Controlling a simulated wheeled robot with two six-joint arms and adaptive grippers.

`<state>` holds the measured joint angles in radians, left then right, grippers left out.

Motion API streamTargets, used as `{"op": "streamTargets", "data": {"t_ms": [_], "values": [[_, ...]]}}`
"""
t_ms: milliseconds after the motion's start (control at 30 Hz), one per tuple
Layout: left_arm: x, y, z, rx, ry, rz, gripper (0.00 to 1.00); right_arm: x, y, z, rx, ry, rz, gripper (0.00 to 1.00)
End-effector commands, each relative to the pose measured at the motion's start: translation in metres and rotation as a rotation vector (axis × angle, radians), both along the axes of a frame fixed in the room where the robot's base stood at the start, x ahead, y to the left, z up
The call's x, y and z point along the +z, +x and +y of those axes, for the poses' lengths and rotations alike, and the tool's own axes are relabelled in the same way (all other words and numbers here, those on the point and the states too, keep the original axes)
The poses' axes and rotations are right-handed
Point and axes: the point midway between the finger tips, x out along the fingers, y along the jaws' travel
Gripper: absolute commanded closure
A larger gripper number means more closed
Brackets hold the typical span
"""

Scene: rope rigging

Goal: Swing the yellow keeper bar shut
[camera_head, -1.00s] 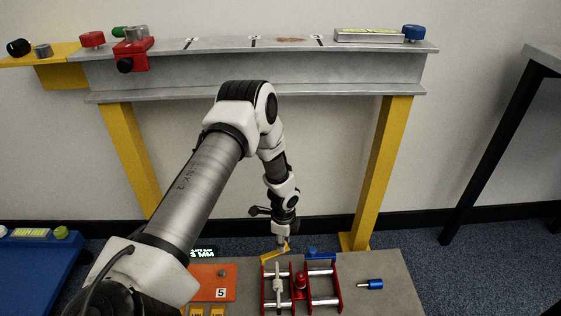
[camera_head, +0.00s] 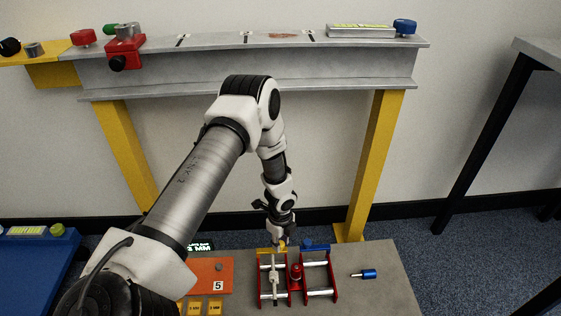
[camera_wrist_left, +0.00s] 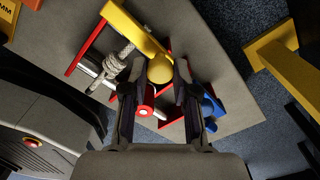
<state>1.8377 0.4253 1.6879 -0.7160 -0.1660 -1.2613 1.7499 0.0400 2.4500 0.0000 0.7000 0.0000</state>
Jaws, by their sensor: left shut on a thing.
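The yellow keeper bar (camera_head: 264,251) lies across the far end of the left red frame (camera_head: 262,283). In the left wrist view the bar (camera_wrist_left: 131,28) ends in a round yellow knob (camera_wrist_left: 160,69). My left gripper (camera_head: 280,245) is at the bar's right end; in the wrist view its fingers (camera_wrist_left: 158,76) are on either side of the knob, shut on it. A pale knotted rope (camera_wrist_left: 115,62) runs over the silver rollers in this frame. My right gripper is in neither view.
A blue bar (camera_head: 316,247) lies across the right red frame (camera_head: 334,278). A red knob (camera_head: 296,271) stands between the frames. A blue-handled pin (camera_head: 368,274) lies at right on the grey board (camera_head: 385,295). An orange plate (camera_head: 212,270) is at left.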

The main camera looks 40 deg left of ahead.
Motion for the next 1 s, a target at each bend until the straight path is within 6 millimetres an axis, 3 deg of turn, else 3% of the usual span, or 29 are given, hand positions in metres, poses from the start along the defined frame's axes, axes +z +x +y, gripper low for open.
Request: {"op": "streamTargets", "data": {"t_ms": [133, 167, 200, 233, 500, 633, 1000], "values": [[-0.001, -0.002, -0.001, -0.001, 0.0, 0.005, 1.0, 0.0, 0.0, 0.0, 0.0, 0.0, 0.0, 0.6], [-0.001, -0.002, -0.001, -0.001, 0.0, 0.006, 0.65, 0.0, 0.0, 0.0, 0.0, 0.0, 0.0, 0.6], [-0.001, -0.002, -0.001, -0.001, 0.0, 0.005, 0.51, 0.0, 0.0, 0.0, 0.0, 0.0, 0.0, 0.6], [-0.001, -0.002, -0.001, 0.0, 0.0, 0.005, 0.47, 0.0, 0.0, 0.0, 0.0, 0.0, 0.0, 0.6], [0.0, -0.001, 0.0, 0.001, 0.0, 0.002, 0.47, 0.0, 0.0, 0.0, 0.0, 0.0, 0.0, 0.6], [0.011, 0.0, 0.0, 0.003, -0.001, 0.0, 0.47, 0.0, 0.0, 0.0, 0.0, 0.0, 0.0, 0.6], [0.097, 0.0, -0.001, 0.001, -0.001, 0.0, 0.47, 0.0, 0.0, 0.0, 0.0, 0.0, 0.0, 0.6]]}}
